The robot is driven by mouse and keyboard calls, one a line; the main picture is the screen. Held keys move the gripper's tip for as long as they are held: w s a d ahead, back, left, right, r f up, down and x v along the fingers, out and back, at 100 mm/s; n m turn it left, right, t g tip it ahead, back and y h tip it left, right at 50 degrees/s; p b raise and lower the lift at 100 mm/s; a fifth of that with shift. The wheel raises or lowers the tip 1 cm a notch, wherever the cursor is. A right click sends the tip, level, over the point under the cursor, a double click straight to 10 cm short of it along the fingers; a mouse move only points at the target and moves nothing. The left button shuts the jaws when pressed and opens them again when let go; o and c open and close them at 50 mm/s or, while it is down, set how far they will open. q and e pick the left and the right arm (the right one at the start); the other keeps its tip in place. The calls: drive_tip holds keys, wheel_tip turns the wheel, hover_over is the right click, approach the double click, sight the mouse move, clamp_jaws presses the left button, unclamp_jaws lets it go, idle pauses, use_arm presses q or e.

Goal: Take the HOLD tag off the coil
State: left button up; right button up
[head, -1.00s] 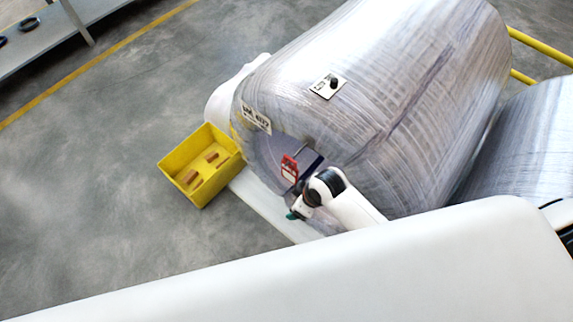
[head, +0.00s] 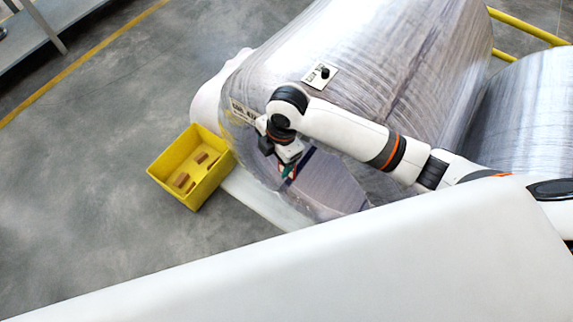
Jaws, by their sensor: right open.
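The coil (head: 375,75) is a large roll in clear wrap lying on its side, its end face turned toward the lower left. My right gripper (head: 284,172) is open at that end face, with my arm crossing in front of the coil from the right. The red HOLD tag is almost wholly hidden behind the gripper; I cannot tell whether the fingers touch it. A white label (head: 243,111) on the coil's rim is partly covered by my wrist. My left gripper is not in view.
A yellow bin (head: 193,166) with brown pieces inside stands on the floor left of the coil. A second wrapped coil (head: 525,125) and yellow rails (head: 528,29) are at the right.

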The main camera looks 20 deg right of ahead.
drive_tip(key=w+d+n, duration=0.1)
drive_tip(key=d+r+n+h, duration=0.1)
drive_tip(key=w+d+r+n, duration=0.1)
drive_tip(key=shift+w+d+r+g+h, duration=0.1)
drive_tip(key=shift+w+d+g+h, duration=0.2)
drive_tip(key=shift+w, duration=0.05)
drive_tip(key=shift+d+n, duration=0.15)
drive_tip(key=shift+n, duration=0.15)
wheel_tip(320, 180, down, 6)
drive_tip(key=shift+f+p, duration=0.15)
drive_tip(key=shift+p, duration=0.2)
drive_tip(key=shift+w+d+f+p, duration=0.1)
drive_tip(key=shift+f+p, duration=0.15)
drive_tip(key=shift+f, duration=1.15)
drive_tip(key=shift+w+f+p, duration=0.1)
drive_tip(key=shift+f+p, duration=0.1)
drive_tip(key=shift+f, duration=1.15)
drive_tip(key=shift+c, duration=0.3)
drive_tip(key=c, duration=1)
drive_tip(key=shift+r, duration=0.1)
